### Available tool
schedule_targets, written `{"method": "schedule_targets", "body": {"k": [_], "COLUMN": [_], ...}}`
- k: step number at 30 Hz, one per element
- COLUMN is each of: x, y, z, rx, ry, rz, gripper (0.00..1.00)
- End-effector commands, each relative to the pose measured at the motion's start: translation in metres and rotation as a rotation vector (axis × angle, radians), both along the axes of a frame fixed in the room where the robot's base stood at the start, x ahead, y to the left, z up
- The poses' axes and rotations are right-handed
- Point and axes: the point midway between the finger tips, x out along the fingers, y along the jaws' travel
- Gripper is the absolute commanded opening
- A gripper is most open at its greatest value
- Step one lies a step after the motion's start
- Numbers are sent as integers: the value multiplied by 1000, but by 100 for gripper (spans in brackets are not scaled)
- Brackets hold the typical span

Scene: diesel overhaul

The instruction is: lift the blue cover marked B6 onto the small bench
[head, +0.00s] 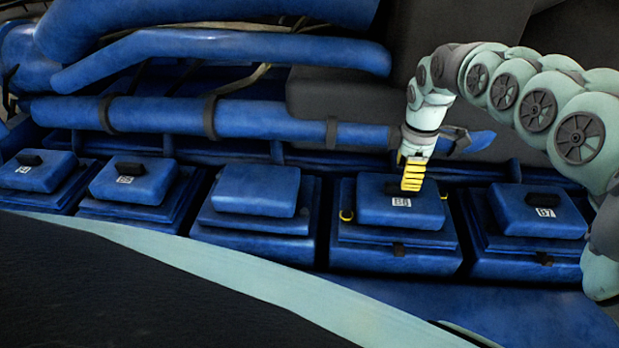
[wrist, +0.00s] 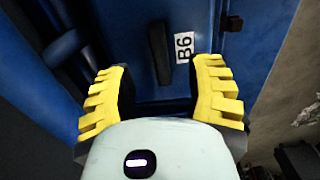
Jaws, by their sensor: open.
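The blue cover marked B6 (head: 385,212) sits on its blue engine block housing, right of centre in the head view. It also shows in the wrist view (wrist: 145,22), with its white label and a black handle (wrist: 159,52) on top. My gripper (head: 411,184) is above the cover, its yellow fingers pointing down over the handle. In the wrist view my gripper (wrist: 163,85) is open, with one yellow finger on each side of the handle's line. The handle is mostly hidden by the fingers in the head view. I cannot tell whether they touch the cover.
The B7 cover (head: 522,217) stands to the right. A blue cover without a visible label (head: 254,192) stands to the left, with two labelled covers farther left. A blue pipe (head: 260,119) runs behind the row. I cannot make out the small bench.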

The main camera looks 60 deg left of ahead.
Motion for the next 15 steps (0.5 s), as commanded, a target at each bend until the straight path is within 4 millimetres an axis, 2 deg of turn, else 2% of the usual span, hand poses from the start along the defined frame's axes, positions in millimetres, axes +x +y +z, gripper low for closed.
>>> {"method": "schedule_targets", "body": {"k": [2,15], "x": [-6,-6], "y": [1,4], "z": [-4,-39], "rx": [-6,1], "ry": [7,6], "rz": [9,5], "gripper": [53,53]}}
